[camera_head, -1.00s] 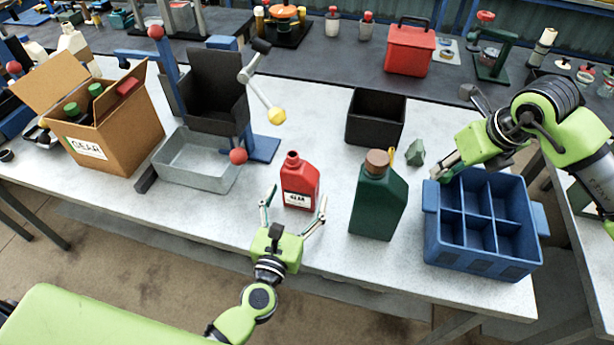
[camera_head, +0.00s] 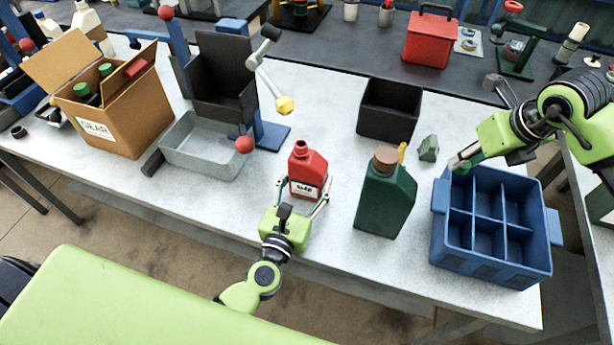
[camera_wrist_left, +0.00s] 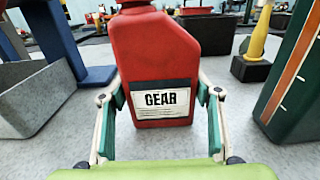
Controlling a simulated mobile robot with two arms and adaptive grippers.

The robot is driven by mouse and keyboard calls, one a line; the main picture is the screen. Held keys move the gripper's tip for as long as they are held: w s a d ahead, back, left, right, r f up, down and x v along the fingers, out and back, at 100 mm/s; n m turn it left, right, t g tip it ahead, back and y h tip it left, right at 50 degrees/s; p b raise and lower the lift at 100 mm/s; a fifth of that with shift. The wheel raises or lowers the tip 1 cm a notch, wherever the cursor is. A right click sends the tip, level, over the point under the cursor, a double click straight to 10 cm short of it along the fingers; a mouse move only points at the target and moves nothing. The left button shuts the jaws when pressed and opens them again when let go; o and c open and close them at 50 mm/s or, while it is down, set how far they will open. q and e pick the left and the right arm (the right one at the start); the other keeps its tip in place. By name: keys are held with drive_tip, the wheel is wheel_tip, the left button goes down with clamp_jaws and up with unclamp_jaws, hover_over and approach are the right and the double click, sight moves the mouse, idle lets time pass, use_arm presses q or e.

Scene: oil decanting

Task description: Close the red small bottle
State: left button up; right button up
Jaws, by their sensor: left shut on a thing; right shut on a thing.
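The red small bottle (camera_head: 308,172) stands upright on the white table, with a bare, open neck and a white label. My left gripper (camera_head: 305,196) has its two fingers on either side of the bottle's lower body, shut on it. In the left wrist view the red bottle (camera_wrist_left: 160,65) fills the space between the fingers (camera_wrist_left: 160,103); its neck is cut off at the top. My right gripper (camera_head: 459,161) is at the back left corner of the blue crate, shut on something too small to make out. The bottle's cap is not clearly visible.
A green bottle (camera_head: 385,200) with a brown cap stands right of the red one. The blue divided crate (camera_head: 440,245) is farther right, a black bin (camera_head: 389,112) behind. A grey tray (camera_head: 203,160) and cardboard box (camera_head: 135,125) are at the left.

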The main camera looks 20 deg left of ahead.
sight(304, 179)
use_arm(q)
drive_tip(key=shift+r, duration=0.1)
use_arm(e)
drive_tip(key=shift+r, duration=0.1)
